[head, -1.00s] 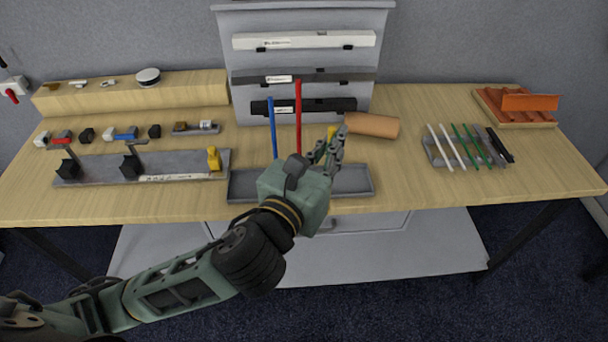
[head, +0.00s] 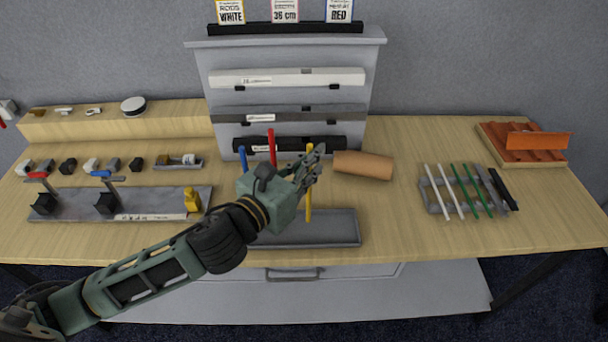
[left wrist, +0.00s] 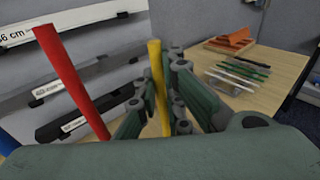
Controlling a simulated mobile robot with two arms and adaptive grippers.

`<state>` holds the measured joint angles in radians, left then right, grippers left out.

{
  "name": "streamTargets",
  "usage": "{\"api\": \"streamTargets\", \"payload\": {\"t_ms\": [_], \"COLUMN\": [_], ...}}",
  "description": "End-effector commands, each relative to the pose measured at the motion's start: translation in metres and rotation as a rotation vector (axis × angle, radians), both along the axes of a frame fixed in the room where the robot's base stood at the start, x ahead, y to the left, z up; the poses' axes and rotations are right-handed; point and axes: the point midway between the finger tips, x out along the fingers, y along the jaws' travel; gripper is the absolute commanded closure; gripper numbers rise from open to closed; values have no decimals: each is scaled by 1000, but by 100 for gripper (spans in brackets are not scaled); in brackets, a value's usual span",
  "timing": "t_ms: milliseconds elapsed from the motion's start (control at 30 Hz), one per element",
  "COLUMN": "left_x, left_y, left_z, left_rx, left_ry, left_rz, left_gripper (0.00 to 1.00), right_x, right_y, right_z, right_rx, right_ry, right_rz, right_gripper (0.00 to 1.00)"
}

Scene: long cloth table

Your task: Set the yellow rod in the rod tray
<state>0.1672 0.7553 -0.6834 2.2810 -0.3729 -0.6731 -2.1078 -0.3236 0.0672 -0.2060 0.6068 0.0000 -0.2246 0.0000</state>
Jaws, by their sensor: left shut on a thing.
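The yellow rod (head: 308,204) is upright between the fingers of my left gripper (head: 311,165), which is shut on it. In the left wrist view, the rod's upper part (left wrist: 156,75) rises between the fingers. Its lower end shows against a long grey tray (head: 335,228); I cannot tell whether it touches. A red rod (head: 271,148) and a blue rod (head: 243,158) stand upright left of it, their lower parts hidden by my gripper. At right, a grey slotted tray (head: 433,204) holds white rods (head: 452,190) and green rods (head: 470,190) lying side by side. My right gripper is out of view.
A brown cylinder (head: 363,165) lies just right of my gripper. A grey stand with long boxes (head: 290,77) rises behind. An orange tray (head: 520,150) sits at back right. Bare table lies between the cylinder and the slotted tray.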

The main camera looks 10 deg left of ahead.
Motion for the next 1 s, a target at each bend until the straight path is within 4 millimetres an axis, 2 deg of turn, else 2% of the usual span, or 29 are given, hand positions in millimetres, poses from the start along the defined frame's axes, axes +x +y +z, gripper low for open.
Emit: {"api": "streamTargets", "payload": {"t_ms": [100,200,300,500,700,867,900,1000], "left_x": [4,5,4,4,5,5,5,5], "left_y": [10,11,11,11,11,11,11,11], "left_z": [-6,-13,-29,-47,-47,-52,-51,-51], "left_rx": [-1,-3,-5,-2,-1,-1,-1,-1], "left_ry": [1,3,7,0,0,0,-1,0], "left_rz": [0,-1,1,-1,-2,-1,-1,-1], "left_gripper": [100,100,100,100,100,100,90,81], "right_x": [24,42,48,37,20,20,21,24], "right_y": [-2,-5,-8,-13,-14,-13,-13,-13], "right_z": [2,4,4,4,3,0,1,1], "right_rx": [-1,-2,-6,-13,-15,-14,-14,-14], "right_ry": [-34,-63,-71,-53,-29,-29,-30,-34], "right_rz": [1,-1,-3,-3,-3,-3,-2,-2], "right_gripper": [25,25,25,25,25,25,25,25]}}
